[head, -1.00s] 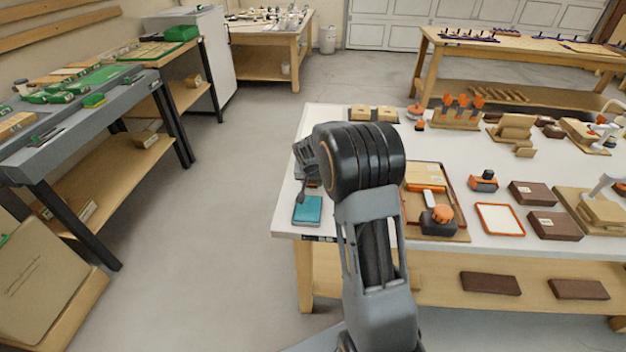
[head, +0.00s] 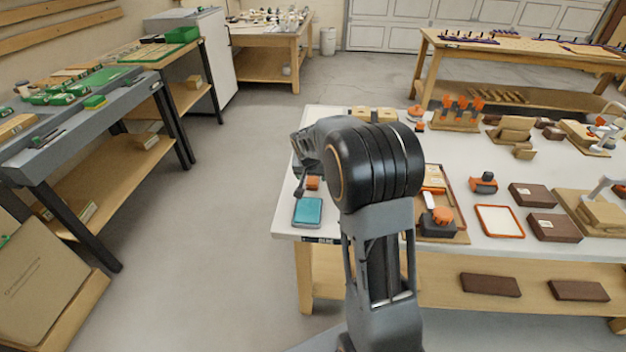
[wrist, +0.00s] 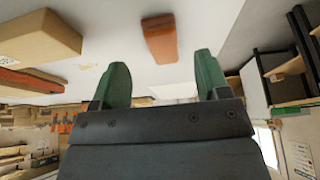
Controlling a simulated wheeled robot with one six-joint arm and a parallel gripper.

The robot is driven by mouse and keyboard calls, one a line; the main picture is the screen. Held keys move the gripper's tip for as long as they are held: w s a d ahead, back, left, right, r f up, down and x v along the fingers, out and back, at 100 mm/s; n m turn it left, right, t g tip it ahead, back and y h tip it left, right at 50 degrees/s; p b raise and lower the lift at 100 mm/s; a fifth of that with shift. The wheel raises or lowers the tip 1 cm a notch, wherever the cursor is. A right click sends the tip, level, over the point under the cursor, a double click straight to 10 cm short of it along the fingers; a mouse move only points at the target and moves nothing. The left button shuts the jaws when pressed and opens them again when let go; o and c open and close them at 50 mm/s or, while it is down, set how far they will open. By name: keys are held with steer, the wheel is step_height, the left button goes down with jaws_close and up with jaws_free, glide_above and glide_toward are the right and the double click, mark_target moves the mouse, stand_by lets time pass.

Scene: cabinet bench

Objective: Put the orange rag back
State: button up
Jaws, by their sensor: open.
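A small orange block-like item (head: 313,183), which may be the orange rag, lies on the white table top near its left edge. It sits just behind a teal pad (head: 307,212). In the wrist view the same orange item (wrist: 161,40) appears beyond the fingertips, roughly between their lines and apart from them. My gripper (wrist: 162,78) is open, with two green fingers and nothing between them. In the head view my arm hides most of the gripper; a thin dark part shows beside the orange item.
A tray (head: 461,213) with an orange-topped dark tool stands right of my arm. An orange-rimmed frame (head: 500,221) and dark brown boxes (head: 534,195) lie further right. In the wrist view a tan wooden block (wrist: 40,37) is at the left. Floor left of the table is clear.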

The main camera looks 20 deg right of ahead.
steer(key=s+a+r+n+y, duration=0.1)
steer(key=s+a+r, duration=0.25)
steer(key=s, duration=0.35)
steer(key=s+a+r+n, duration=0.2)
steer(key=s+a+r, duration=0.1)
steer(key=s+r, duration=0.3)
steer(key=s+a+f+n, duration=0.1)
steer(key=s, duration=0.5)
steer(key=s+a+f+n+g+y, duration=0.1)
steer(key=s+a+f, duration=0.1)
steer(key=s, duration=0.4)
steer(key=shift+s+n, duration=0.3)
steer(key=shift+n, duration=0.1)
steer(key=shift+a, duration=0.1)
step_height(320, 180, up, 9)
steer(key=p, duration=0.8)
steer(key=shift+t, duration=0.3)
steer(key=shift+a, duration=0.1)
